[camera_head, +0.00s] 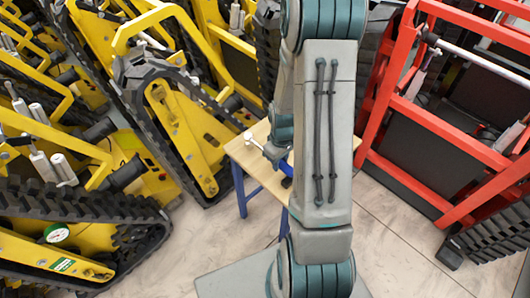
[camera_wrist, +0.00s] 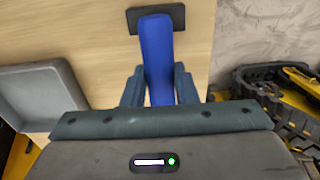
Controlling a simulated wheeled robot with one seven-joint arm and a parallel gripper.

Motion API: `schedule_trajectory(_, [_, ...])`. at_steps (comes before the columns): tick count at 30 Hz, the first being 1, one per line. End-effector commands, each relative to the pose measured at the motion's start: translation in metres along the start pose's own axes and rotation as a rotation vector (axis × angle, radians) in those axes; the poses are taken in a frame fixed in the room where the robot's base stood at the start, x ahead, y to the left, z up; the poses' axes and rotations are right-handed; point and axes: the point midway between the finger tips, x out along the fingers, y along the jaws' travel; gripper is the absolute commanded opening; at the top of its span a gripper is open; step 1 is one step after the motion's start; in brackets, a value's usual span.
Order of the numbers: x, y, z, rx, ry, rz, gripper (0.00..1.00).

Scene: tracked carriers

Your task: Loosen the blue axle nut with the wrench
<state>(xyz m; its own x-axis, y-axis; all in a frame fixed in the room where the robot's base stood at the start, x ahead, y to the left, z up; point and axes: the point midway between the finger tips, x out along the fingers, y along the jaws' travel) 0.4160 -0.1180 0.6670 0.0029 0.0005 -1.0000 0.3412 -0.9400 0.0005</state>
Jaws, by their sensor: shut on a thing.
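A long blue handle, which I take for the wrench (camera_wrist: 157,42), stands out between my fingers in the wrist view. My gripper (camera_wrist: 158,72) is shut on it, one finger on each side. The handle's far end meets a dark flat block (camera_wrist: 133,20) on the wooden table; I cannot tell whether they touch. The wrench's head is not visible. In the head view, my arm hides most of the gripper and a bit of blue shows beside it. I cannot make out the blue axle nut in either view.
The small wooden table (camera_head: 243,157) has blue legs. A grey tray (camera_wrist: 42,92) lies left of my gripper. Yellow tracked carriers (camera_head: 190,140) crowd the left side, and a red frame (camera_head: 425,125) stands at the right. Pale floor (camera_head: 395,235) is clear in front.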

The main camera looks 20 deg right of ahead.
Motion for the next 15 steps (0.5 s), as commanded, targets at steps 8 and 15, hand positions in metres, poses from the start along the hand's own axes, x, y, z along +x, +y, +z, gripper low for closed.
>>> schedule_trajectory(8, [-0.027, 0.000, 0.000, 0.000, 0.001, 0.001, 0.00])
schedule_trajectory(15, [-0.046, 0.000, 0.000, 0.000, 0.001, 0.000, 0.00])
